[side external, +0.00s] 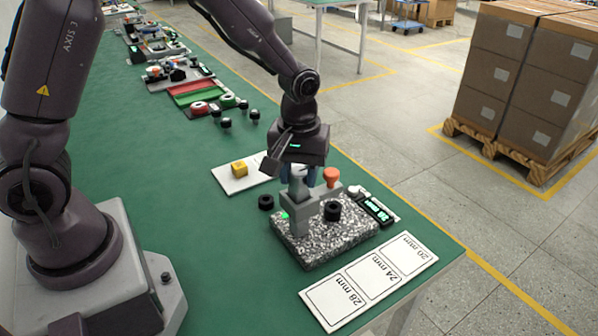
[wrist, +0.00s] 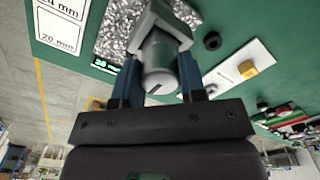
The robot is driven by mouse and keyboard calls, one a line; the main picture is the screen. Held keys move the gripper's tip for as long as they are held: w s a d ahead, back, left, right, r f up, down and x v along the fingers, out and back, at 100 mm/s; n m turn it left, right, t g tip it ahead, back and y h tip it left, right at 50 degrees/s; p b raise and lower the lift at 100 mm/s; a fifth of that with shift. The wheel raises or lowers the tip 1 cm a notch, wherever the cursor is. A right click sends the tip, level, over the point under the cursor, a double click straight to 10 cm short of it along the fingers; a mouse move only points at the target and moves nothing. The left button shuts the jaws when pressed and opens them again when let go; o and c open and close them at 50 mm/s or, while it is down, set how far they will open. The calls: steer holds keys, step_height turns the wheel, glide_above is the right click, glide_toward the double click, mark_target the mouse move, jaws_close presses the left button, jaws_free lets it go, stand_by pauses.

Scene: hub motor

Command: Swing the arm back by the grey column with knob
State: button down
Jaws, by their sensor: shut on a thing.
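The grey column with knob (side external: 298,188) stands on a speckled granite base (side external: 335,245) in the side external view. My gripper (side external: 299,172) is above it, pointing down, with its blue fingers on either side of the column's top. In the wrist view the rounded grey knob end (wrist: 158,68) sits between the two blue fingers, and my gripper (wrist: 158,78) is shut on it. A grey arm block (side external: 322,203) extends from the column and carries a black ring (side external: 332,211). The column's far side is hidden.
An orange knob (side external: 331,176) stands close beside my gripper. A lit display (side external: 378,210) sits at the base's right edge. A white card with size labels (side external: 368,280) lies in front. A yellow block (side external: 239,168) on a white plate and a loose black ring (side external: 266,202) lie left.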

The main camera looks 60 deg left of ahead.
steer(key=shift+m, duration=0.3)
steer(key=m, duration=1.2)
steer(key=shift+m, duration=0.3)
steer(key=m, duration=0.3)
steer(key=shift+m, duration=0.3)
steer(key=m, duration=1.3)
